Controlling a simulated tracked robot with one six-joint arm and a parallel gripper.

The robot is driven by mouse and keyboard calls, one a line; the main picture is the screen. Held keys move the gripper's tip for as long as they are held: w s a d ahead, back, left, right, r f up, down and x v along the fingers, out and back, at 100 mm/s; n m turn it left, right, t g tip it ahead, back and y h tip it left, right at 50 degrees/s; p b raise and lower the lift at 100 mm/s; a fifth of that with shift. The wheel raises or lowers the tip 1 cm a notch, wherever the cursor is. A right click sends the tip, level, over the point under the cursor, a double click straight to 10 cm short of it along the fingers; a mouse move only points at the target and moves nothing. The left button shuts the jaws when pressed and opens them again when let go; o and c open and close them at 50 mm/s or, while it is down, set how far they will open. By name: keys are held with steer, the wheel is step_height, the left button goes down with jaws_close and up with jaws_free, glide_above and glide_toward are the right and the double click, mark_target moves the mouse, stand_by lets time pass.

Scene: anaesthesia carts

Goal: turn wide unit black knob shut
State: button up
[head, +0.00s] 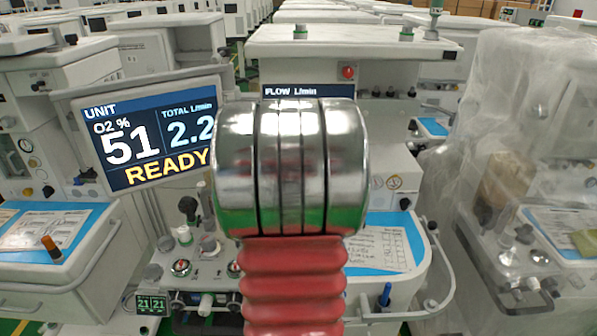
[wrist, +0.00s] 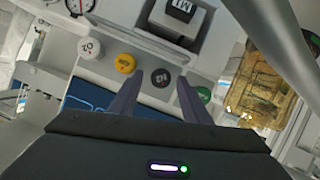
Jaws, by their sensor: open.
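The wide unit (head: 350,45) stands in the middle of the head view, largely covered by my own arm. In the wrist view a row of round knobs runs along a pale panel. The black knob (wrist: 160,77), with a pale mark on its face, lies between a yellow knob (wrist: 125,63) and a green knob (wrist: 203,93). My gripper (wrist: 160,76) is open, with one dark finger on each side of the black knob in the picture. Whether the fingertips touch it or stop short, I cannot tell. The gripper is hidden in the head view.
A screen (head: 148,140) reads 51 O2 %, 2.2 L/min and READY. A white knob (wrist: 90,47) sits left of the yellow one. A plastic-draped cart (head: 540,130) stands close on the right. A round gauge (wrist: 80,5) is above the knobs.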

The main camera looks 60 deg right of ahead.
steer(key=shift+w+d+f, duration=0.15)
steer(key=shift+d, duration=0.25)
steer(key=shift+c, duration=0.4)
steer(key=c, duration=0.9)
steer(key=shift+a, duration=0.2)
steer(key=shift+c, duration=0.3)
steer(key=shift+d, duration=0.15)
